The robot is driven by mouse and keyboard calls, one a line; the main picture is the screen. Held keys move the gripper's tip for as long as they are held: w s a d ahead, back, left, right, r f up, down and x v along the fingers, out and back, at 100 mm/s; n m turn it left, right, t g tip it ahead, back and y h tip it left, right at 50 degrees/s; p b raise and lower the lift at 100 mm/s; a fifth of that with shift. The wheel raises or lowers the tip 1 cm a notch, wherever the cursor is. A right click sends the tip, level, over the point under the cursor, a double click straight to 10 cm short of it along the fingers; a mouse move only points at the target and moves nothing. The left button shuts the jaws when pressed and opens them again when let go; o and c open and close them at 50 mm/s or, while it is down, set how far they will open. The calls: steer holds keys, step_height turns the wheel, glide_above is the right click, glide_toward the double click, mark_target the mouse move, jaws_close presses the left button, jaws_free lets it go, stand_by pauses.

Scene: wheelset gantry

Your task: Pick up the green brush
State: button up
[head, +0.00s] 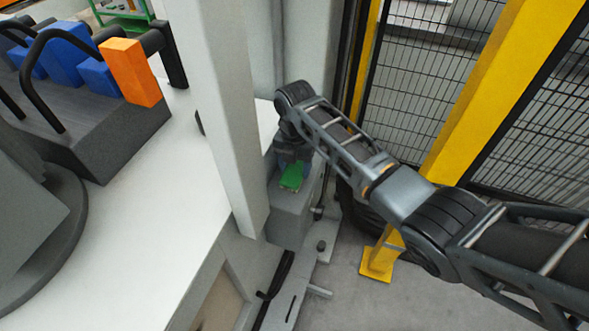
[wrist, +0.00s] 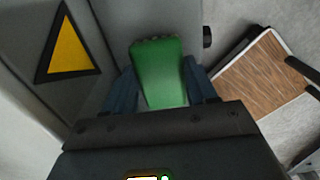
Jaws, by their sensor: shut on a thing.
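The green brush (head: 292,177) shows in the head view near the middle, beside a white post and above a grey box-like ledge. In the wrist view the green brush (wrist: 158,72) lies between the two blue fingers of my gripper (wrist: 161,88). My gripper (head: 290,160) is shut on the brush, with a finger on each side of it. Most of the gripper is hidden behind my wrist in the head view. I cannot tell whether the brush still touches the grey ledge (head: 290,220) under it.
A white post (head: 215,110) stands close to the left of my gripper. A yellow post (head: 500,90) and mesh fence (head: 420,60) stand to the right. A white table (head: 130,240) holds a grey fixture with blue and orange blocks (head: 130,72). A yellow warning triangle (wrist: 68,48) is near the gripper.

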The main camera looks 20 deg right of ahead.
mark_target(295, 168)
steer(key=shift+r, duration=0.5)
step_height(295, 168, up, 3)
steer(key=shift+w+f, duration=0.1)
steer(key=shift+f, duration=0.1)
steer(key=s+d+r, duration=0.4)
steer(key=d+r, duration=0.3)
steer(key=d, duration=0.4)
steer(key=shift+s+r, duration=0.2)
steer(key=shift+s, duration=0.1)
steer(key=o, duration=0.5)
steer(key=shift+c, duration=0.2)
steer(key=shift+a, duration=0.1)
steer(key=c, duration=0.3)
steer(key=shift+c, duration=0.2)
